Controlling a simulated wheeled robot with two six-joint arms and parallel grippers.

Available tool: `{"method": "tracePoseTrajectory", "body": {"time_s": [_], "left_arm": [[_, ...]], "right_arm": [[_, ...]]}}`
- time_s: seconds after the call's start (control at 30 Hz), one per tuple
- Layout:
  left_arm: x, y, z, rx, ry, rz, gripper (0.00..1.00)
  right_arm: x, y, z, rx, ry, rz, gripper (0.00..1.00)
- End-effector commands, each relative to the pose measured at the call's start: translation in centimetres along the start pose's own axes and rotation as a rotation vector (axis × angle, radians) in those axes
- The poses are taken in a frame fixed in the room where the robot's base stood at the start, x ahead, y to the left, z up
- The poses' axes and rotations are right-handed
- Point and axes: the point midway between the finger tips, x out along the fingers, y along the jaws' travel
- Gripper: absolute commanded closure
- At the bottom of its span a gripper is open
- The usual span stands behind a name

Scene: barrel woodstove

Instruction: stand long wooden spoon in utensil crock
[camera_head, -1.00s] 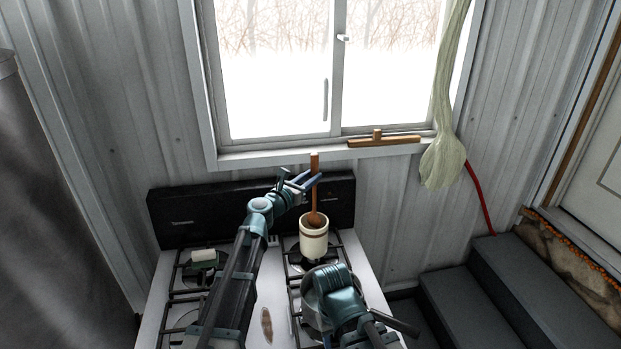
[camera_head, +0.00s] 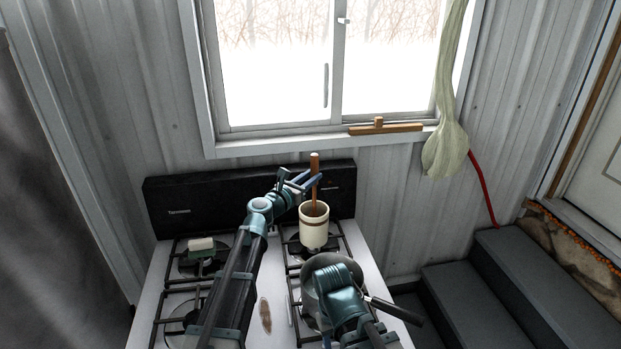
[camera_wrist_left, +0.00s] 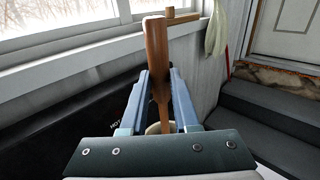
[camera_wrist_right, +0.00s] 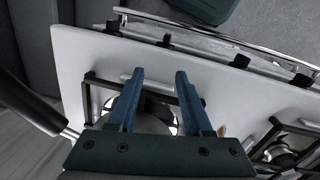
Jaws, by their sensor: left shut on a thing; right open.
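The long wooden spoon (camera_head: 315,172) stands about upright, with its lower end hidden inside the cream utensil crock (camera_head: 314,230) on the stove's back right burner. My left gripper (camera_head: 303,184) is shut on the spoon's shaft above the crock's rim. In the left wrist view the spoon (camera_wrist_left: 157,60) rises between the two blue fingers, and part of the crock's rim (camera_wrist_left: 155,128) shows below. My right gripper (camera_wrist_right: 158,100) is open and empty above the front of the stove. In the head view the right arm hides its fingertips.
A pan with a dark handle (camera_head: 396,311) sits at the front right burner under my right arm. A small white-topped block (camera_head: 201,245) lies on the back left burner. The black backguard (camera_head: 230,203) stands close behind the crock. Grey steps (camera_head: 500,265) are at right.

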Motion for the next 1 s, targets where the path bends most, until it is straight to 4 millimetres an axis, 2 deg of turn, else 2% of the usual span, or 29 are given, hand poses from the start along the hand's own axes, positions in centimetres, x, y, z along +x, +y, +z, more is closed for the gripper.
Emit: {"method": "tracePoseTrajectory", "body": {"time_s": [0.03,0.2,0.57,0.67,1.0], "left_arm": [[0.0,0.0,0.0,0.000,0.000,0.000,0.67],[0.0,0.0,0.0,0.000,0.000,0.000,0.37],[-0.5,0.0,0.0,0.000,0.000,0.000,0.36],[-1.8,-0.1,0.0,0.000,0.000,0.001,0.36],[-9.1,-0.2,0.0,0.000,0.000,0.002,0.36]], "right_arm": [[0.0,0.0,0.0,0.000,0.000,0.000,0.50],[0.0,0.0,0.0,0.000,0.000,0.000,0.50],[0.0,0.0,0.0,0.000,0.000,0.000,0.50],[0.0,0.0,0.0,0.000,0.000,0.000,0.50],[-0.2,0.0,0.0,0.000,0.000,0.000,0.50]]}}
